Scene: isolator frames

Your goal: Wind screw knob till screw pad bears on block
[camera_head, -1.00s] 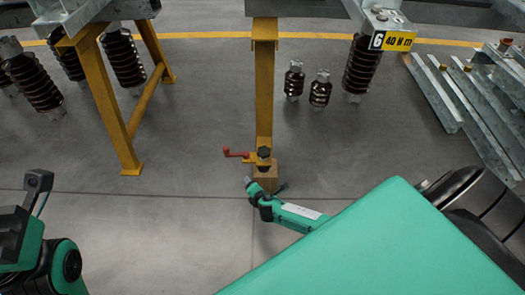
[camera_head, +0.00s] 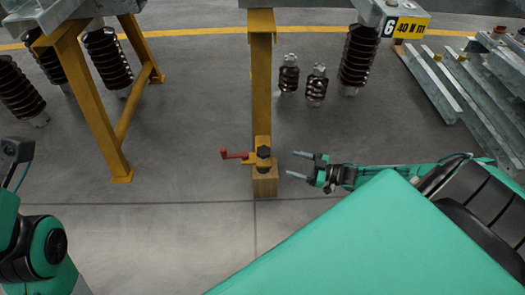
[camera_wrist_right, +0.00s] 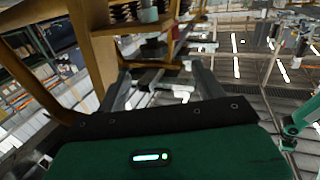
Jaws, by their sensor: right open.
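The black screw knob (camera_head: 263,152) sits on a yellow bracket at the foot of the yellow post (camera_head: 262,90) in the head view. A red crank handle (camera_head: 235,155) sticks out left of it. The wooden block (camera_head: 265,185) stands on the floor just below the knob. The screw pad cannot be made out, so its contact with the block cannot be judged. My right gripper (camera_head: 299,166) is open and empty, right of the knob and block, fingers pointing left, apart from both. Its two spread fingers show in the right wrist view (camera_wrist_right: 163,88). My left gripper's fingers are not visible.
A yellow trestle leg (camera_head: 95,105) stands left. Dark ribbed insulators (camera_head: 316,86) stand behind, right of the post. Steel beams (camera_head: 432,85) lie at the far right. A yellow label (camera_head: 411,27) hangs above. The floor around the block is clear.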

